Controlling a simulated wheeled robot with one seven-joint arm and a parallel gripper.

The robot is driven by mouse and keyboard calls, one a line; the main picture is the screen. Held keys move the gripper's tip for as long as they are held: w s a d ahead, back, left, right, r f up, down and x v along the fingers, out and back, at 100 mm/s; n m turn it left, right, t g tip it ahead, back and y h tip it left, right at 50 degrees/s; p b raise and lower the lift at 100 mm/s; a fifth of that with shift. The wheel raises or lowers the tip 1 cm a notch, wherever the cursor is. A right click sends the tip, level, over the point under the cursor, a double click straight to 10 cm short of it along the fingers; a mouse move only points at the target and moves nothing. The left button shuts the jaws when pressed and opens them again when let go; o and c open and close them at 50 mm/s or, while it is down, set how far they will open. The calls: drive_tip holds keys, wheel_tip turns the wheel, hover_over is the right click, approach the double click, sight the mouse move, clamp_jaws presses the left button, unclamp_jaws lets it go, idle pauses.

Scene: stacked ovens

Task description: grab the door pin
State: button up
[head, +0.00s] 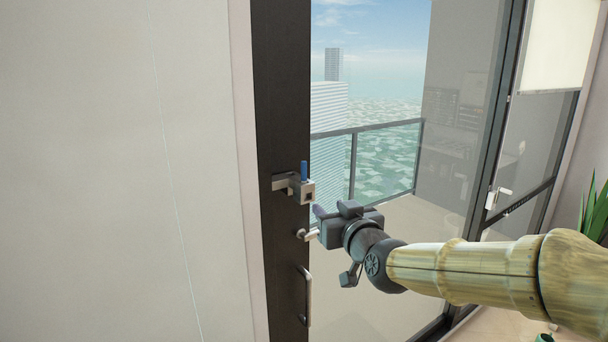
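The door pin (304,170) is a small blue upright peg. It stands in the top of a metal latch block (303,190) on the dark door frame. My gripper (319,222) is just below and to the right of the latch block, apart from the pin. Its dark body is seen from behind and the side, with a purplish tip showing at its left. The fingers are small and partly hidden, so I cannot tell how far apart they are. Nothing is visibly held.
Below the latch are a small light metal fitting (307,235) near my gripper and a vertical door handle (306,296). A white wall (120,170) fills the left. Glass doors show a balcony railing (385,160). A green plant (595,210) is at the far right.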

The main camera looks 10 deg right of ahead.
drive_tip(key=r, duration=0.3)
drive_tip(key=shift+s+d+t, duration=0.2)
drive_tip(key=shift+d+t, duration=0.05)
drive_tip(key=shift+t, duration=0.15)
drive_tip(key=shift+w, duration=0.15)
approach(304, 180)
drive_tip(key=shift+w+r, duration=1.65)
drive_tip(key=shift+w, duration=0.4)
